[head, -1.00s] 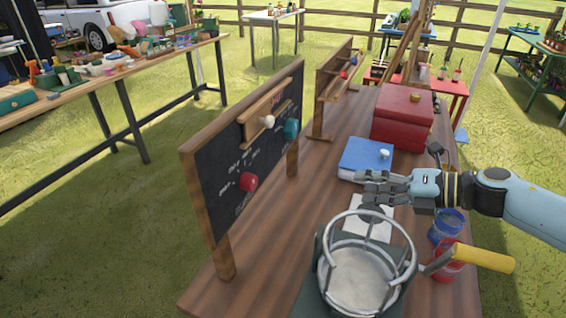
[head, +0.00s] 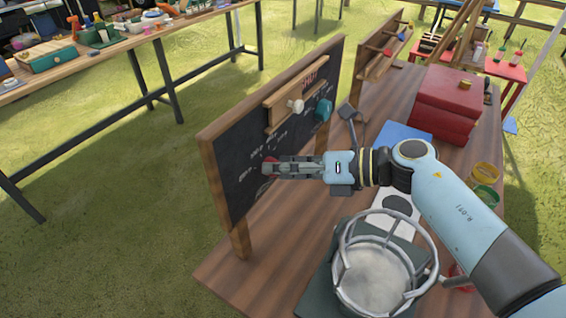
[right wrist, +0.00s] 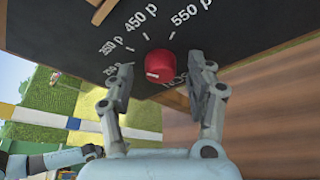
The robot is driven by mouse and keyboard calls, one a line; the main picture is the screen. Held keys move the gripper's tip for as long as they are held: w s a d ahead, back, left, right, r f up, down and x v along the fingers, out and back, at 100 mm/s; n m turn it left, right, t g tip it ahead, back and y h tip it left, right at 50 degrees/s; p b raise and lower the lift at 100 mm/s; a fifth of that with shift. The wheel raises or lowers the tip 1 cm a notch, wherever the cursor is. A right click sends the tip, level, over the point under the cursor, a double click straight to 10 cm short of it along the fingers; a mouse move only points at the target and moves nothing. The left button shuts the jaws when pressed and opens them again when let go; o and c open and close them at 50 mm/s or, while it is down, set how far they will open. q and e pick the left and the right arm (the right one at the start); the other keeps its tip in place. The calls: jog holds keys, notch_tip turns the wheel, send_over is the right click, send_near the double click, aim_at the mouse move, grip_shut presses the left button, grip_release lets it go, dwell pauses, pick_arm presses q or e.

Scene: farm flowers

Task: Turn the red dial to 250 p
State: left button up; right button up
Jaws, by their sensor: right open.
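The red dial (right wrist: 160,63) sits on the black price board (head: 235,135); in the head view only a bit of the dial (head: 269,160) shows behind the fingers. My right gripper (head: 277,167) is open at the board. In the right wrist view its two fingers (right wrist: 161,66) stand on either side of the dial, with gaps showing. The dial's pale mark points to the lower left there. Labels 350 p, 450 p and 550 p are readable around it; a lower label by the left finger is partly hidden.
A cream knob (head: 295,106) and a teal knob (head: 323,110) are higher on the board. A metal-framed pot (head: 345,270) stands on the wooden table (head: 225,275) below my right arm. A red box (head: 445,105) and blue book-like item (head: 400,135) are further back.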

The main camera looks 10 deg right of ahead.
pick_arm(q)
jog(key=shift+w+d, duration=0.3)
jog(key=shift+w, duration=0.05)
pick_arm(e)
jog(key=shift+w+a+f, duration=0.1)
jog(key=shift+c, duration=0.3)
jog(key=c, duration=1.1)
pick_arm(q)
jog(key=shift+s+a, duration=0.3)
jog(key=shift+s, duration=0.1)
pick_arm(e)
jog(key=shift+o, duration=0.2)
